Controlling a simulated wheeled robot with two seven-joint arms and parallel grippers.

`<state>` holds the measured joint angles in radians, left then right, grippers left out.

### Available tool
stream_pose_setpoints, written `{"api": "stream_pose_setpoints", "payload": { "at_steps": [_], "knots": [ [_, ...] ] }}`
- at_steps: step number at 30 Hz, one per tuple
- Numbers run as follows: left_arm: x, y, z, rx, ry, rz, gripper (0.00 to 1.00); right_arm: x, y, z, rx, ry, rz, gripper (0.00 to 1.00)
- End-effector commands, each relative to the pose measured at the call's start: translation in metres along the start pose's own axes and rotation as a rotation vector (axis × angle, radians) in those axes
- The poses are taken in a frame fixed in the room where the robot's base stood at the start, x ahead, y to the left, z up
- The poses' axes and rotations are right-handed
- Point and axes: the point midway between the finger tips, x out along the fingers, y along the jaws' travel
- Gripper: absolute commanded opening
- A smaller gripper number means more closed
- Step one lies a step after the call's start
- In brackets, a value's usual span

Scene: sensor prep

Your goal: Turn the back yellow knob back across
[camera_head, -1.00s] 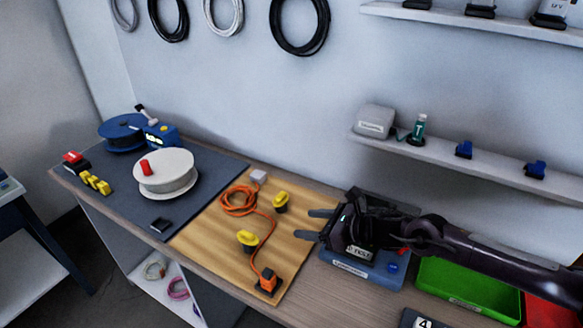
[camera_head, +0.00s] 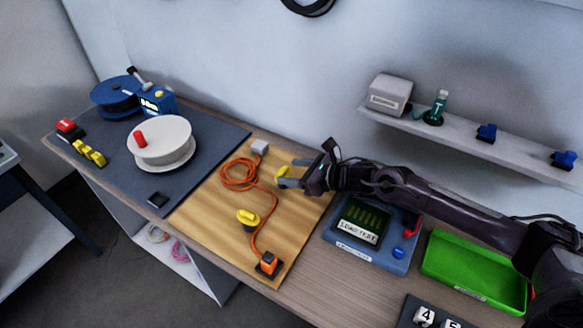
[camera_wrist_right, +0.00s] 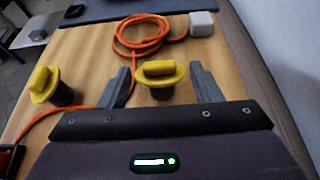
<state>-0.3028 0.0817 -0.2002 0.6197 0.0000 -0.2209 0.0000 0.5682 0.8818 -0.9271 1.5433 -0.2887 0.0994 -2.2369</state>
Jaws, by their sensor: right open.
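The back yellow knob (camera_head: 282,172) stands on the wooden board (camera_head: 210,206), partly hidden by my right gripper in the head view. In the right wrist view the same knob (camera_wrist_right: 160,72) shows between the two fingers, with its grip bar lying roughly across the picture. My right gripper (camera_head: 287,174) is open, with a finger on each side of the knob and gaps visible to both. The front yellow knob (camera_head: 248,218) stands nearer on the board; it also shows left of the fingers in the wrist view (camera_wrist_right: 47,86). My left gripper is not in view.
An orange cable (camera_head: 239,176) coils on the board from a white box (camera_head: 260,147) to an orange plug (camera_head: 269,264). A blue tester (camera_head: 365,252) and green tray (camera_head: 450,275) stand right, under my right arm. A shelf (camera_head: 470,140) hangs behind.

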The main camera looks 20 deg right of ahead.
Motion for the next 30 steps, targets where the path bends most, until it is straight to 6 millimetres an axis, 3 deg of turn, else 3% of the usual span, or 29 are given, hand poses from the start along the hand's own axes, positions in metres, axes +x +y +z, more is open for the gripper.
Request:
{"api": "stream_pose_setpoints", "payload": {
  "at_steps": [4, 12, 22, 30],
  "knots": [
    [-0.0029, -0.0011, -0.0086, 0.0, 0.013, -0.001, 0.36, 0.0085, 0.0003, 0.0002, 0.0, 0.001, 0.0, 0.58],
    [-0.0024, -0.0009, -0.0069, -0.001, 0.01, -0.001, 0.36, 0.0097, 0.0004, -0.0004, -0.001, 0.001, 0.0, 0.58],
    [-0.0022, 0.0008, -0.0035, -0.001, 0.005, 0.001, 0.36, 0.0094, 0.0002, -0.0002, -0.001, 0.001, 0.0, 0.15],
    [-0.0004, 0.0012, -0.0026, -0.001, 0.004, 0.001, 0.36, 0.0096, 0.0014, -0.0006, 0.008, 0.0, -0.021, 0.14]
  ]
}}
